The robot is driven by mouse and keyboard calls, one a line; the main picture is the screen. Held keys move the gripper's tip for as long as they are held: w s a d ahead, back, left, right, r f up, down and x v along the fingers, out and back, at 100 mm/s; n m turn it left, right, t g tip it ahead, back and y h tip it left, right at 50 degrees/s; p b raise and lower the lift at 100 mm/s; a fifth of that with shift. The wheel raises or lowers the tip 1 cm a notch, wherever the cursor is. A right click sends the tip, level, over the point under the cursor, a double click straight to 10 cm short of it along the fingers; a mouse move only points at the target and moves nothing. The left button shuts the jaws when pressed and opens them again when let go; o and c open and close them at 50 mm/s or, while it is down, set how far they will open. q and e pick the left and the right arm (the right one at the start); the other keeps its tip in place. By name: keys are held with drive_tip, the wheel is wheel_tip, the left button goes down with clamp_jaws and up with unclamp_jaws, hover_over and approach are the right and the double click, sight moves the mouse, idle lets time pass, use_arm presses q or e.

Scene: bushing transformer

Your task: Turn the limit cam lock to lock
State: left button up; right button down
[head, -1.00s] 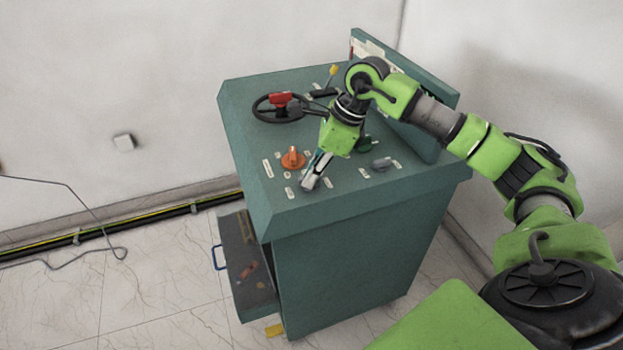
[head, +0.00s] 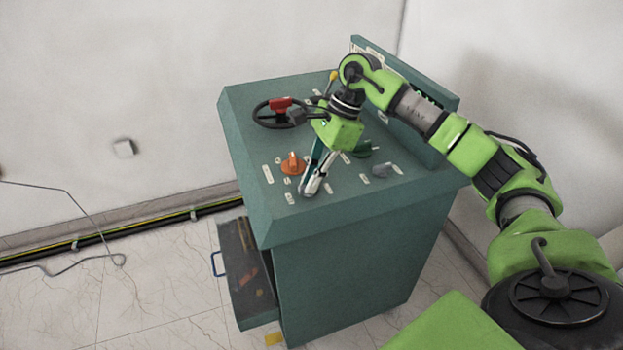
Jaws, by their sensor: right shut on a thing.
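My right gripper (head: 311,188) points down at the front part of the teal cabinet's sloped top. Its fingers are shut on a small control on the panel, and they hide most of it. This control stands where the limit cam lock would be, but its label cannot be read and its turn angle cannot be told. An orange knob (head: 292,164) is just left of the fingers. A grey knob (head: 381,170) is to their right, and a green knob (head: 362,149) is behind them to the right. My left gripper is not in view.
The teal cabinet (head: 340,265) carries a black handwheel (head: 262,117) with a red part (head: 280,104), and a yellow-tipped lever (head: 333,76) at the back. An open drawer (head: 246,275) sticks out at the left. A raised panel stands behind my right arm. Floor at left is mostly clear.

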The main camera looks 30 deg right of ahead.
drive_tip(key=c, duration=2.1)
unclamp_jaws()
drive_tip(key=shift+c, duration=0.2)
drive_tip(key=v, duration=1.2)
